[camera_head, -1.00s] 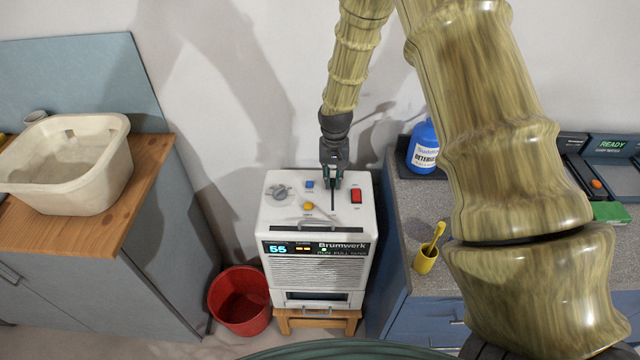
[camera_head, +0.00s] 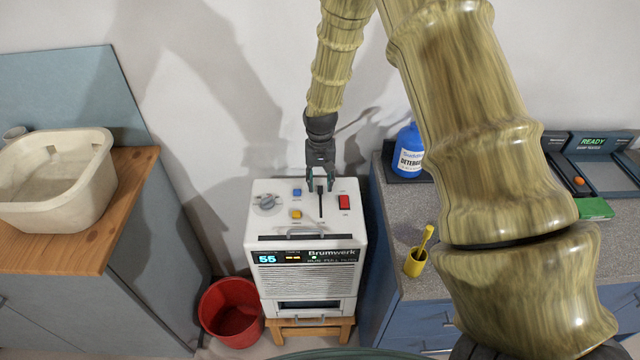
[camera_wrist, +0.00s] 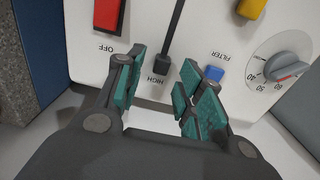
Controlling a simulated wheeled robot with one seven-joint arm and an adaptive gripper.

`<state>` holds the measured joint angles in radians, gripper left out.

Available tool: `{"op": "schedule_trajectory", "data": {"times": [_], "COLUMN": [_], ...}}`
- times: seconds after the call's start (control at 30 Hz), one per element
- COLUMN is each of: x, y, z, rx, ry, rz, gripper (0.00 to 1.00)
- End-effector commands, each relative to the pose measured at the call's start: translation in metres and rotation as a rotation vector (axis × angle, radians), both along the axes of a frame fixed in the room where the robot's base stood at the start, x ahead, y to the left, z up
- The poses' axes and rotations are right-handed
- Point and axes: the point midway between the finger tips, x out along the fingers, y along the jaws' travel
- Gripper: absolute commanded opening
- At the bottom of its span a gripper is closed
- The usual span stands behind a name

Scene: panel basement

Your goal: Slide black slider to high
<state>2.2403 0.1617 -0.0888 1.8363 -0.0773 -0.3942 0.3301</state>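The black slider (camera_head: 320,189) is on top of the white Brumwerk machine (camera_head: 260,222). Its slot runs from the back toward the front, and the thicker black knob appears at the back end. In the wrist view the black slider (camera_wrist: 164,62) ends beside the HIGH label (camera_wrist: 158,81). My gripper (camera_head: 320,181) is over the back edge of the machine top, its fingers on either side of the slider's back end. In the wrist view my gripper (camera_wrist: 160,88) is open, with a gap between the teal pads and nothing held.
A red switch (camera_head: 344,202) is right of the slider. A blue button (camera_head: 297,192), a yellow button (camera_head: 295,214) and a grey dial (camera_head: 266,202) are left. A red bucket (camera_head: 231,310) stands on the floor. A counter with a detergent bottle (camera_head: 409,152) is at right.

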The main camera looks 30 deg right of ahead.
Motion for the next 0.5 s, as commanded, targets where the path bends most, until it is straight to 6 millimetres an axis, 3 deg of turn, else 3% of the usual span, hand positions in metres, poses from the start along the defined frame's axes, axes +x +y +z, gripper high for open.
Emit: {"op": "schedule_trajectory", "data": {"times": [0.5], "x": [0.001], "y": [-0.001], "z": [0.084], "rx": [-0.001], "ry": [-0.002], "rz": [0.001], "gripper": [0.38]}}
